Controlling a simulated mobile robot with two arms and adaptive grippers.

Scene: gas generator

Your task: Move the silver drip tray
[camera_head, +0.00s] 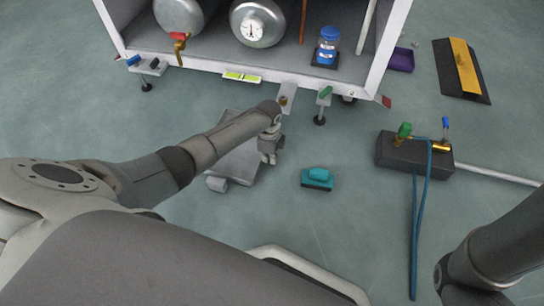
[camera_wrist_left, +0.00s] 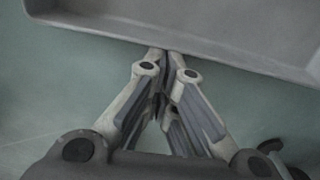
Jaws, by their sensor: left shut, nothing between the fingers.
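The silver drip tray (camera_head: 238,165) lies on the floor in front of the open cabinet, partly hidden under my left forearm. A small light grey block shape shows at its near left corner. My left gripper (camera_head: 268,158) is at the tray's right side. In the left wrist view the tray (camera_wrist_left: 200,30) fills the top, with its rim and shallow wall visible. My left fingertips (camera_wrist_left: 165,55) are together and empty at the tray's edge; I cannot tell whether they touch it. My right arm shows at the lower right, but its gripper is not visible.
The open cabinet (camera_head: 225,72) with gauged silver tanks and a blue jar (camera_head: 328,45) stands behind the tray. A teal block (camera_head: 318,179) lies right of the tray. A dark valve block (camera_head: 415,155) with blue hose is farther right. Floor between these is clear.

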